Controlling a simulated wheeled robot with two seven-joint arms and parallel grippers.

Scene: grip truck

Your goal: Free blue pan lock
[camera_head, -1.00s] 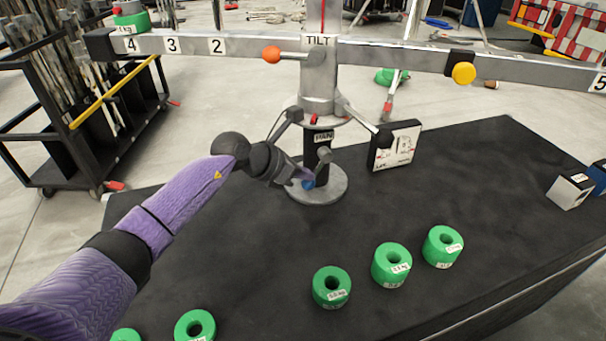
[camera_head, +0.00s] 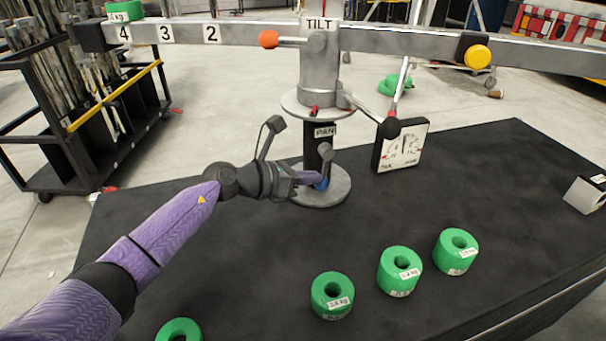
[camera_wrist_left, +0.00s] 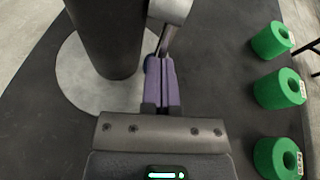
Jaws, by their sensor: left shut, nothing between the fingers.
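The blue pan lock (camera_head: 322,185) is a small blue knob low at the front of the black column marked PAN (camera_head: 318,143), just above the round metal base (camera_head: 318,195). The fingers of my left gripper (camera_head: 316,177) are shut and empty beside it, and partly cover it. In the left wrist view, the closed purple fingertips (camera_wrist_left: 160,64) are right at the blue knob (camera_wrist_left: 149,64), overlapping it; I cannot tell if they touch. A grey rod with a rounded end (camera_wrist_left: 168,12) stands just beyond the fingertips. My right gripper is not in view.
Several green ring weights (camera_head: 332,295) lie on the black table (camera_head: 230,260). A white-faced dial (camera_head: 403,147) stands right of the column. The numbered beam (camera_head: 250,33) with an orange knob (camera_head: 268,39) and a yellow knob (camera_head: 477,57) crosses above.

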